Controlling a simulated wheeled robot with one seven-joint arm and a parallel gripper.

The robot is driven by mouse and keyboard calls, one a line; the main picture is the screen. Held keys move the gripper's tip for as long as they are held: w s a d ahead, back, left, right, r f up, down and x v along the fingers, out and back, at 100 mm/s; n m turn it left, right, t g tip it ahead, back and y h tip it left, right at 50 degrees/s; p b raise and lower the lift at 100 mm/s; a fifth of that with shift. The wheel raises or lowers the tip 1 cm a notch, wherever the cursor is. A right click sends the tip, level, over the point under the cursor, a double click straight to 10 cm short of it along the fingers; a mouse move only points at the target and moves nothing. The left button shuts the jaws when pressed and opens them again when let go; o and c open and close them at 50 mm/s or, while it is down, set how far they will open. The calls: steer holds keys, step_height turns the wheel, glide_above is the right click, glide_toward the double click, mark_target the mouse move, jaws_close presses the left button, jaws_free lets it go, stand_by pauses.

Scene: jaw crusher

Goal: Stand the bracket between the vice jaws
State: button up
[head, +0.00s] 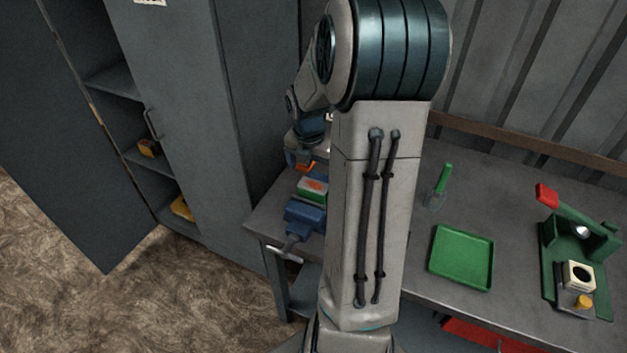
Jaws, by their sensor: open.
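The blue vice (305,214) sits at the left front corner of the bench, its handle bar (286,254) over the edge. A green and white piece with an orange-red patch (313,187) shows at the vice, just behind its front blue part; I cannot tell whether it is the bracket. My gripper (303,165) is small, behind and above the vice, partly hidden by my own arm. It is open, and orange-red shows at its tips. My arm hides the right side of the vice area. No bracket can be made out for certain.
An empty green tray (462,258) lies on the bench. Behind it stands a green-handled tool in a small clear holder (437,192). A green press-like machine (560,240) with a red grip and a cream block (578,275) stands at right. A grey cabinet (195,120) stands open at left.

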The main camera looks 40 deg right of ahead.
mark_target(310, 189)
steer(key=r, duration=0.3)
steer(key=shift+s+a, duration=0.1)
steer(key=shift+a, duration=0.1)
steer(key=s+a+r+m+t, duration=0.1)
steer(key=s+a+r+m, duration=0.2)
steer(key=s+a+m, duration=0.2)
steer(key=s+a+r+m+t, duration=0.1)
steer(key=s+a+r+m, duration=0.2)
steer(key=s+a+m, duration=0.2)
steer(key=s+a+r+m+t+y, duration=0.1)
steer(key=s+a+r+m, duration=0.2)
steer(key=a+m, duration=0.7)
steer(key=shift+s+a+r+m, duration=0.25)
steer(key=shift+s+m, duration=0.95)
steer(key=shift+m, duration=0.8)
